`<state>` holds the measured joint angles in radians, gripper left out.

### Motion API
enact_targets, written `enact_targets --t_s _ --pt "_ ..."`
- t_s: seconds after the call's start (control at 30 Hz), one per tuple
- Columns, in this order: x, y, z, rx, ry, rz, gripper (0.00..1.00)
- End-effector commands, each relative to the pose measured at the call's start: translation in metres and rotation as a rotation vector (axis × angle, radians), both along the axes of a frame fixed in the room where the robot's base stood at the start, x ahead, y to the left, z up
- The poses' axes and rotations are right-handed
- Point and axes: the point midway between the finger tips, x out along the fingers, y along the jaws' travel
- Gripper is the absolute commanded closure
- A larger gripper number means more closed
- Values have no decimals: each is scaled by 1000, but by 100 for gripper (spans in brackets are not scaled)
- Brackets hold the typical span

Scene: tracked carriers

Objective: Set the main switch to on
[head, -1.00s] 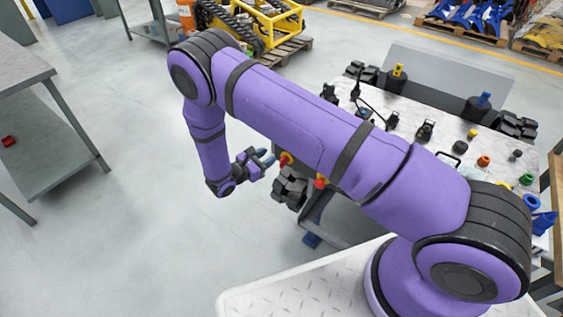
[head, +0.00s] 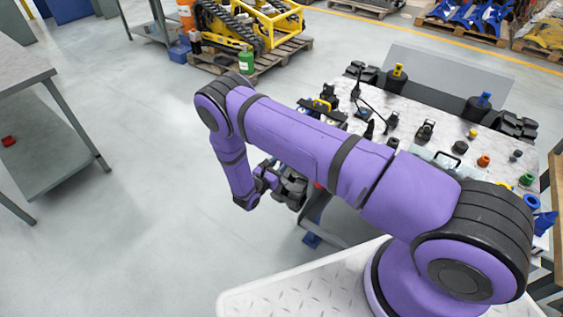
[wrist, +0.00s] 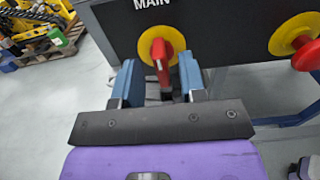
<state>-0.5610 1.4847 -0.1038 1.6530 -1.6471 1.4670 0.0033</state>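The main switch (wrist: 160,55) is a red handle on a round yellow plate, mounted on a dark panel (wrist: 215,30) under the word MAIN. Its handle points down, tilted slightly right at the lower end. My gripper (wrist: 160,80) is open, with one blue-faced finger on each side of the handle's lower part. Gaps show on both sides, and I cannot tell how deep the handle sits between the fingers. In the head view, my gripper (head: 268,175) is at the bench's left end and the main switch is hidden there.
A second red handle on a yellow plate (wrist: 292,35) sits to the right on the panel. A bench (head: 480,175) with several small parts stands behind my arm. A grey table (head: 55,180) is at left. The floor between is clear.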

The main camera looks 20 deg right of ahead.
Motion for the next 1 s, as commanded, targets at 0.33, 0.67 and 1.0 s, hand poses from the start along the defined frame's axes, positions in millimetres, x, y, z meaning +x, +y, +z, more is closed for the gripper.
enact_targets --t_s 0.33,0.67,1.0 --pt "15 -20 0 -1 -1 0 62" --pt "15 -20 0 0 0 0 85" --pt "15 -20 0 5 -9 0 100"
